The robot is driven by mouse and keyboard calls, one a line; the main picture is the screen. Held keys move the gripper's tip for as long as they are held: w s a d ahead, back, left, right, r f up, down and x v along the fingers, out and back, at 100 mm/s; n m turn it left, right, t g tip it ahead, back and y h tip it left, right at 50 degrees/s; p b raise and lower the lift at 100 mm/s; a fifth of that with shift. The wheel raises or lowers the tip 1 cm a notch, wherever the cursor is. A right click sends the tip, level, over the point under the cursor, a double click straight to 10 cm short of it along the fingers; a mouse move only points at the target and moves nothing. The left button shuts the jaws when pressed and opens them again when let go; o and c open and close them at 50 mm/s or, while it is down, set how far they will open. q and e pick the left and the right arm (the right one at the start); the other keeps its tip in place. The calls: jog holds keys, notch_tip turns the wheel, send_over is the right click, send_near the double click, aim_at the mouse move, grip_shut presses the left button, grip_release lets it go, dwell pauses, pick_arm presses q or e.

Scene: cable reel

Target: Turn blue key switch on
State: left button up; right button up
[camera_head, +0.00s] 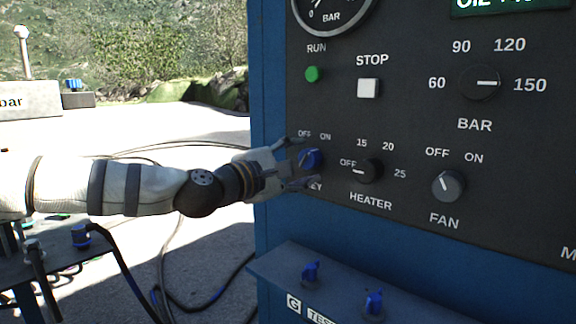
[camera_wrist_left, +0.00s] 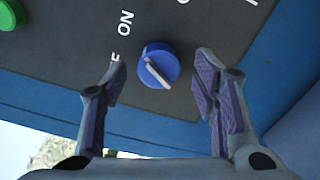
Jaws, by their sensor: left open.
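The blue key switch (camera_head: 312,159) is on the dark control panel, below the green RUN button, with OFF and ON printed above it. In the left wrist view the blue key switch (camera_wrist_left: 158,66) is a round blue knob with a pale bar across it. My left gripper (camera_head: 300,162) is at the switch. In the left wrist view the fingers of my left gripper (camera_wrist_left: 160,84) are open, one on each side of the knob, with gaps between. They do not appear to touch it. My right gripper is not in view.
The heater knob (camera_head: 366,170) is close to the right of the switch, and the fan knob (camera_head: 449,185) is farther right. The green RUN button (camera_head: 312,74) and white STOP button (camera_head: 368,88) are above. A ledge (camera_head: 340,290) with blue connectors juts out below.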

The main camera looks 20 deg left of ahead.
pick_arm(q)
jog(key=v, duration=1)
jog(key=shift+s+a, duration=0.2)
jog(key=shift+s, duration=0.15)
jog(key=s+d+f+m+g+p, duration=0.1)
jog(key=s+d+f+m+g, duration=0.2)
jog(key=f, duration=0.7)
jog(key=s+d+f+m+g+p, duration=0.25)
jog(key=d+f+g, duration=0.2)
jog(key=f, duration=0.45)
jog(key=s+d+f+m+g+y+p, duration=0.1)
jog(key=s+d+f+m+g, duration=0.25)
jog(key=s+f, duration=0.8)
jog(key=s+a+f+m+g+y+p, duration=0.1)
jog(key=s+a+f+m+g, duration=0.1)
jog(key=s, duration=0.8)
jog(key=s+a+f+m+g+y+p, duration=0.1)
jog(key=s+a+f+m+g+y, duration=0.1)
jog(key=s, duration=0.9)
jog(key=s+a+f+m+g+y+p, duration=0.2)
jog(key=s+a+f+m+g, duration=0.2)
jog(key=s, duration=0.7)
jog(key=shift+a+m, duration=0.3)
jog(key=shift+a, duration=0.55)
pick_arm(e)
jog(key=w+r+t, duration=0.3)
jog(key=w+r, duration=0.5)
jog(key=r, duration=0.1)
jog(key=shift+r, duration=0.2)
